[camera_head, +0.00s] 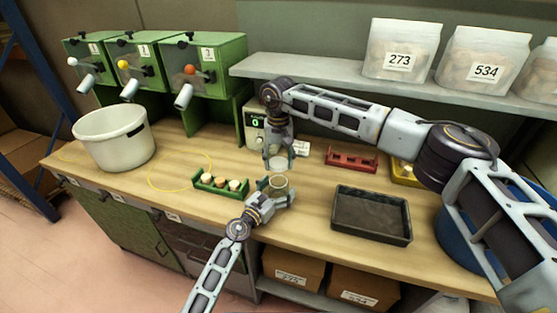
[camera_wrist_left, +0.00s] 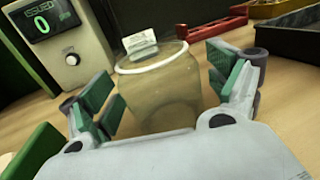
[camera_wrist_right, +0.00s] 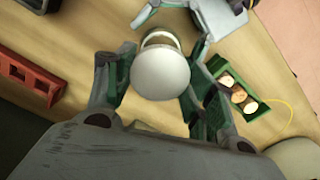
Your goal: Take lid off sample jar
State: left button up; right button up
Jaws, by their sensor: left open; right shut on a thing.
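The sample jar (camera_head: 279,184) is a clear, brownish, open-topped container standing on the bench. In the left wrist view the jar (camera_wrist_left: 163,95) has a pale rim and stands between the spread fingers of my left gripper (camera_wrist_left: 165,95). That gripper (camera_head: 274,190) is open around it in the head view. My right gripper (camera_head: 277,155) points down above the jar, shut on the round whitish lid (camera_head: 277,164). The lid (camera_wrist_right: 160,74) covers part of the jar in the right wrist view, and in the head view it is raised clear of the rim.
A green rack (camera_head: 221,186) with several stoppers stands left of the jar. A dark tray (camera_head: 372,216) and a red rack (camera_head: 351,159) are to the right. A counter device (camera_head: 256,125) stands behind. A white pot (camera_head: 114,138) is at the left; bench around the yellow loop is clear.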

pick_arm(q)
jog(key=shift+v, duration=5.95)
jog(key=shift+f, duration=0.1)
